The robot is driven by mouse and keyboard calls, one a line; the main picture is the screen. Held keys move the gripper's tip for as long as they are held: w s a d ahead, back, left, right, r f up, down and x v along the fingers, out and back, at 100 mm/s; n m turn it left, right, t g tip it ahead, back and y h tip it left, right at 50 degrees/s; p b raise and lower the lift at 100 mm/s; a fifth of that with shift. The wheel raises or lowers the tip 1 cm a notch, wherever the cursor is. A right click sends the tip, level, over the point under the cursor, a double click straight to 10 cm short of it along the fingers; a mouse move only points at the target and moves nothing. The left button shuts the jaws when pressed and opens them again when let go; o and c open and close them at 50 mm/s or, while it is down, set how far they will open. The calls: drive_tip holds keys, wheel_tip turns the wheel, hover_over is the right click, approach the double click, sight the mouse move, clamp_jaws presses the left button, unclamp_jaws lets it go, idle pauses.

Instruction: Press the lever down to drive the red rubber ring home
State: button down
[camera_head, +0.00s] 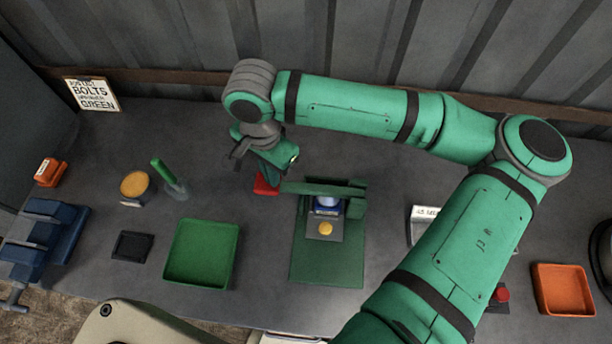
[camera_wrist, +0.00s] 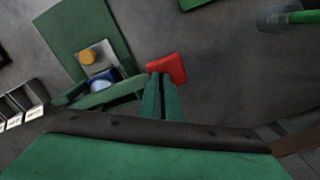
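A green press with a flat base (camera_head: 322,262) stands mid-table. Its green lever (camera_head: 310,188) runs left to a red grip (camera_head: 265,186). In the wrist view the red grip (camera_wrist: 168,67) lies just beyond my fingertips. My gripper (camera_wrist: 159,80) has its two green fingers together, with only a thin dark gap. In the head view my gripper (camera_head: 270,176) is over the grip end; I cannot tell whether it touches. A blue and white part (camera_head: 327,203) sits under the lever, behind a grey block with a yellow disc (camera_head: 325,228). I cannot make out a red rubber ring.
A green tray (camera_head: 202,282) lies left of the press. Further left are a black tray (camera_head: 132,246), a yellow-topped tin (camera_head: 134,185), a green-handled tool (camera_head: 164,171) and a blue vise (camera_head: 42,235). An orange tray (camera_head: 562,288) is at the right. The wall rises close behind.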

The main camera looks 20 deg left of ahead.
drive_tip(key=shift+d, duration=0.1)
wheel_tip(320, 180, up, 11)
idle(1.3)
idle(0.5)
